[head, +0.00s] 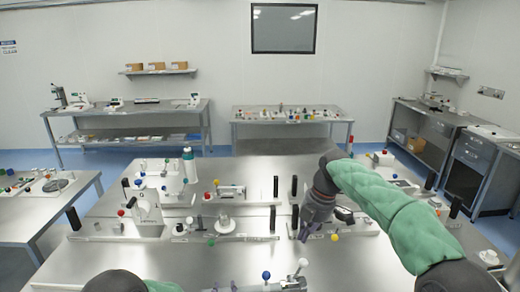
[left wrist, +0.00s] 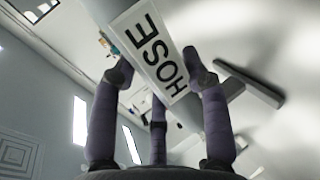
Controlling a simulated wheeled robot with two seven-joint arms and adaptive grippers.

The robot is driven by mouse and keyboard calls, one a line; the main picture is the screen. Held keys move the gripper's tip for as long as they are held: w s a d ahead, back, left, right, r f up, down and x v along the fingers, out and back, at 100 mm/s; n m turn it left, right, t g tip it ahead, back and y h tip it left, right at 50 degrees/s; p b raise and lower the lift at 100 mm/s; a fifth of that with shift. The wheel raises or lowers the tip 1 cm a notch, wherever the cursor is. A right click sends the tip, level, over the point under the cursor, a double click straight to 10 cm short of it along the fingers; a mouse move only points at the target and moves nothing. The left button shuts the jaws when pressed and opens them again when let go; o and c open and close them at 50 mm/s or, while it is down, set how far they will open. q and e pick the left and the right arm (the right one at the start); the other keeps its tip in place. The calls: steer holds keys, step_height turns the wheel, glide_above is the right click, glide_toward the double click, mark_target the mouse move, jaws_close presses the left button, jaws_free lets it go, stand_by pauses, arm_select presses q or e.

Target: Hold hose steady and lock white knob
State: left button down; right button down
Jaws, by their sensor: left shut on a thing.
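In the left wrist view, my left gripper (left wrist: 160,82) is shut around a grey hose piece with a white label reading HOSE (left wrist: 160,50). Its purple-grey fingers lie on both sides of the label. In the head view, a grey cylindrical piece with a white end (head: 301,266) lies at the bottom edge, beside a blue ball (head: 266,275). I cannot tell for sure that the white end is the white knob. My right gripper (head: 309,230) points down over the table just behind this piece, apart from it. Its finger gap is too small to judge.
The steel table (head: 180,262) carries several fixtures with coloured balls and black upright handles. A white round part (head: 225,222) stands left of my right gripper. A white-and-green bottle (head: 190,165) stands farther back. The front left of the table is clear.

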arm_select(q)
steer(key=shift+s+f, duration=0.35)
steer(key=shift+f, duration=0.1)
steer(key=c, duration=0.6)
jaws_free()
steer(key=shift+o, duration=0.2)
steer(key=shift+w+r, duration=0.15)
steer(key=shift+r, duration=0.2)
steer(key=a+v, duration=0.1)
steer(key=v, duration=1)
steer(key=shift+s+d+r, duration=0.2)
steer(key=shift+s+d, duration=0.2)
steer(key=shift+d, duration=0.1)
steer(key=shift+r, duration=0.1)
